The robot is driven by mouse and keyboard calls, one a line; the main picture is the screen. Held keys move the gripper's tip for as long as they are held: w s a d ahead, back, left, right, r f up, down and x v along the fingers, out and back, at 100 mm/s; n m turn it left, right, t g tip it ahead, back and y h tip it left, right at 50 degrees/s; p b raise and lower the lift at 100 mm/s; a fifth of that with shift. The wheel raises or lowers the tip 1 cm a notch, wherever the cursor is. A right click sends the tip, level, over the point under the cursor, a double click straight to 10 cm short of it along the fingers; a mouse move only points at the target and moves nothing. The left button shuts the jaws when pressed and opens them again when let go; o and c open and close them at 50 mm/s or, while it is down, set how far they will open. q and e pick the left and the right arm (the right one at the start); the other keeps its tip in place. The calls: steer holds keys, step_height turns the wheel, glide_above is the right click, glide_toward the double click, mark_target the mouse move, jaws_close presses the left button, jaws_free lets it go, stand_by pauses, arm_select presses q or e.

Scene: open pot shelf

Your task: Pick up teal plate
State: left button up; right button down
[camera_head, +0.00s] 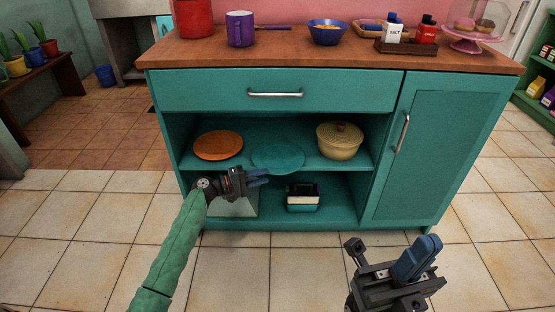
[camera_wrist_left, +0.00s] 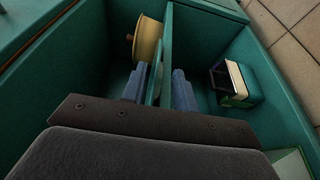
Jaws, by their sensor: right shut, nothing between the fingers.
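The teal plate (camera_head: 278,157) lies on the middle shelf of the teal cabinet, between an orange plate and a yellow pot. My left gripper (camera_head: 262,177) is at the shelf's front edge, just below and left of the teal plate's near rim. In the left wrist view, its two blue fingers (camera_wrist_left: 158,88) are apart, with a thin teal edge between them. I cannot tell clearly how much of that edge is plate and how much is shelf board. My right gripper (camera_head: 425,252) is shut and empty, above the floor in front of the cabinet.
The orange plate (camera_head: 218,145) is left of the teal plate, and the lidded yellow pot (camera_head: 340,141) is right of it. A dark-and-cream container (camera_head: 302,197) stands on the bottom shelf. A drawer (camera_head: 275,91) is above the shelf opening, and a closed door (camera_head: 432,150) is right.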

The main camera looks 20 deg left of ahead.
mark_target(273, 172)
arm_select(q)
steer(key=b+x, duration=0.1)
steer(key=x, duration=0.4)
steer(key=shift+w+a+r, duration=0.1)
steer(key=shift+w+a, duration=0.05)
jaws_close()
